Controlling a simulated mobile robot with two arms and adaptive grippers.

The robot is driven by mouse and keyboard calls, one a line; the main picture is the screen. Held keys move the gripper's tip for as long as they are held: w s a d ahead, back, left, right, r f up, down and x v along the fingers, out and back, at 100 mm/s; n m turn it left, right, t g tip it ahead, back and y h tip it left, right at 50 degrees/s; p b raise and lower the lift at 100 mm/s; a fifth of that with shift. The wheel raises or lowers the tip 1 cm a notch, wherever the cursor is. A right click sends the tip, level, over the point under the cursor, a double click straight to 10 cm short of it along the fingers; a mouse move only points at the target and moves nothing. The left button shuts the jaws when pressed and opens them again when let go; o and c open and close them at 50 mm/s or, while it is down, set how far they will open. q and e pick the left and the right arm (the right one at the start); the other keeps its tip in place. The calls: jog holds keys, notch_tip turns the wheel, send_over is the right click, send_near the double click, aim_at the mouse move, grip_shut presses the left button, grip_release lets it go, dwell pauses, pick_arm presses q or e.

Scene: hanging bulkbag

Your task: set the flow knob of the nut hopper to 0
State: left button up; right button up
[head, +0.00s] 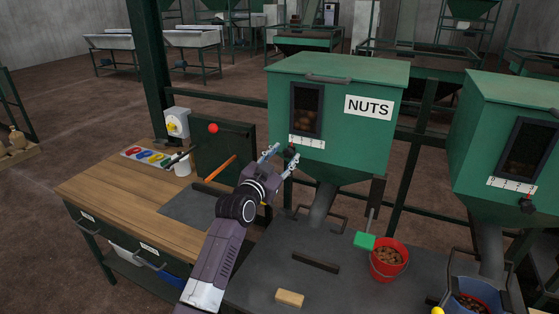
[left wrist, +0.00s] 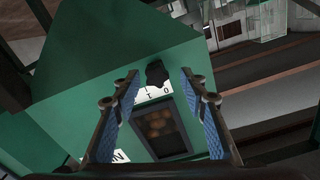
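The green nut hopper (head: 345,95) carries a NUTS label, a dark window with brown contents and a white number scale (head: 309,142). Its black flow knob (head: 290,152) is below the left part of the scale. In the left wrist view the knob (left wrist: 157,74) shows beside the upside-down scale (left wrist: 155,93), roughly between the marks 0 and 1. My left gripper (head: 282,155) is open in front of the hopper, its fingers (left wrist: 160,75) on either side of the knob in the picture. I cannot tell whether they touch it. My right gripper is not in view.
A second green hopper (head: 510,125) with its own scale and knob stands at the right. A red bucket (head: 389,262) of nuts, a green scoop (head: 364,240) and a tan block (head: 289,298) are on the dark bench. A wooden table (head: 130,210) is at left.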

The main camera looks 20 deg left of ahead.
pick_arm(q)
jog(key=s, duration=1.2)
jog(key=shift+a, duration=0.3)
